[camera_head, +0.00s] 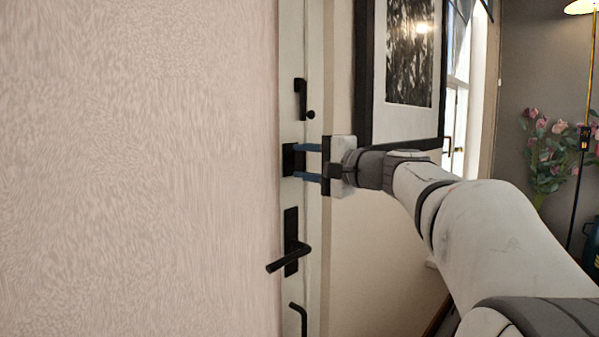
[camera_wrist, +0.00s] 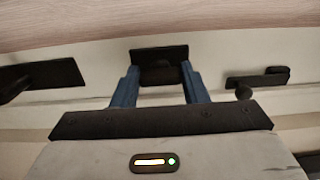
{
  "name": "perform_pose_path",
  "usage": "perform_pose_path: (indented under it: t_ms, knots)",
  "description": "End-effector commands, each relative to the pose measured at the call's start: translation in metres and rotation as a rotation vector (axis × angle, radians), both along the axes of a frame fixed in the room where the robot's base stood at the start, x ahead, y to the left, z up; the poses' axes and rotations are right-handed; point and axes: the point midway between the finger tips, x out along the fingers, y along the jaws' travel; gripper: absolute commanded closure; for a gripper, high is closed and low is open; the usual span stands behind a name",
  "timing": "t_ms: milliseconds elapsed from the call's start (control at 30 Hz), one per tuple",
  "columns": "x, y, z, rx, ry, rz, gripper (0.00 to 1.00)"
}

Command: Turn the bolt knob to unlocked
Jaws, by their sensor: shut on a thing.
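The black bolt knob (camera_wrist: 162,76) sits on a black plate (camera_wrist: 158,53) on the white door edge. In the wrist view it is between the two blue fingers of my gripper (camera_wrist: 160,72), one on each side. My gripper is shut on the knob. In the head view my gripper (camera_head: 299,162) reaches in from the right, its fingers pointing at the black plate (camera_head: 289,161). The knob is mostly hidden there by the fingers. I cannot tell from these views how far the knob is turned.
A black lever handle (camera_head: 289,250) is below my gripper and a black latch fitting (camera_head: 301,98) is above it. Another black handle (camera_head: 298,317) is lower down. A framed picture (camera_head: 366,75) hangs close above my wrist. Flowers (camera_head: 546,150) stand at the far right.

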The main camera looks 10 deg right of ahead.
Motion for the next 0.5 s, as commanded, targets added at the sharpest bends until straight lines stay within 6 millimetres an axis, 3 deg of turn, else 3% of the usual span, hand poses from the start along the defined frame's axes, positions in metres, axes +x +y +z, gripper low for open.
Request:
perform_pose_path:
  t_ms: [467, 500]
  knots:
    - [0.0001, 0.0013, -0.0026, -0.012, -0.002, 0.005, 0.83]
    - [0.0001, 0.0013, -0.0026, -0.011, -0.002, 0.005, 0.57]
